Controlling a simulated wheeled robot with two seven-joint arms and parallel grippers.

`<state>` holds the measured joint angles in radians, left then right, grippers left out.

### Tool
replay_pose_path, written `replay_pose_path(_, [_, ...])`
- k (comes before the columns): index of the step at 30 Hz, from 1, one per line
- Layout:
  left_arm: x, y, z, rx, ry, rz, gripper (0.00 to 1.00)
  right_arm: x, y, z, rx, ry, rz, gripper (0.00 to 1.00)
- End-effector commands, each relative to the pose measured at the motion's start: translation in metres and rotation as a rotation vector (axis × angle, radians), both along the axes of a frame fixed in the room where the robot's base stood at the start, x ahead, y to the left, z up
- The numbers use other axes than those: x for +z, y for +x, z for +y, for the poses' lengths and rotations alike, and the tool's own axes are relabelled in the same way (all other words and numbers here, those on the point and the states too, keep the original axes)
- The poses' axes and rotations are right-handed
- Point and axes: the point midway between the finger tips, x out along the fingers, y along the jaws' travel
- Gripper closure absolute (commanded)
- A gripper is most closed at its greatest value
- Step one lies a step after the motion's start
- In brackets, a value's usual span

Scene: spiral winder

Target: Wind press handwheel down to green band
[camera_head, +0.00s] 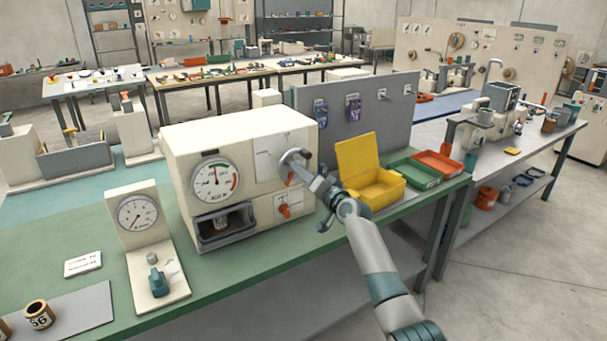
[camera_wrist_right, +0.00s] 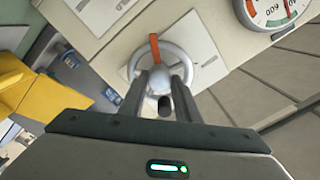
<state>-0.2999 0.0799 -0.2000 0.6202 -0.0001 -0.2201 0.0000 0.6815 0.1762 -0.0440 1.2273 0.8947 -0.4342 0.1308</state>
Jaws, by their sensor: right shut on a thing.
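The press (camera_head: 240,150) is a cream box on the green bench. Its round dial (camera_head: 214,181) has coloured bands on its right side, and the needle points roughly up; the exact reading is too small to tell. The handwheel (camera_head: 292,158) is on the press's front, right of the dial. In the wrist view the handwheel (camera_wrist_right: 136,62) is a pale ring with an orange mark at its top. My right gripper (camera_head: 305,174) is shut on the handwheel, its fingers (camera_wrist_right: 163,80) reaching to the hub area. The arm hides part of the wheel. My left gripper is not in view.
An orange knob (camera_head: 284,211) sits below the handwheel. A small gauge stand (camera_head: 140,240) is at the left. The bench front is mostly clear.

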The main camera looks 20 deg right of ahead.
Motion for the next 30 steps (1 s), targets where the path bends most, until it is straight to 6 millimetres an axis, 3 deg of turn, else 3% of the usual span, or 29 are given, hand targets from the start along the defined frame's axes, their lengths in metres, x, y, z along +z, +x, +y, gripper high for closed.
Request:
replay_pose_path(15, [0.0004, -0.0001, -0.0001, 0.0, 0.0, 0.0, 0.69, -0.0011, -0.0001, -0.0002, 0.0, 0.033, 0.01, 0.93])
replay_pose_path(16, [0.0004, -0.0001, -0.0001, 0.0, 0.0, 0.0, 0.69, -0.0011, -0.0001, -0.0002, 0.0, 0.033, 0.01, 0.63])
replay_pose_path(18, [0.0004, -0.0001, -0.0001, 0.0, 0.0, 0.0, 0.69, -0.0009, -0.0001, -0.0002, 0.0, 0.032, 0.01, 0.52])
replay_pose_path(30, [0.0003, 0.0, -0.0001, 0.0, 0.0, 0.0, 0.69, -0.0006, -0.002, -0.0007, 0.001, 0.033, 0.009, 0.52])
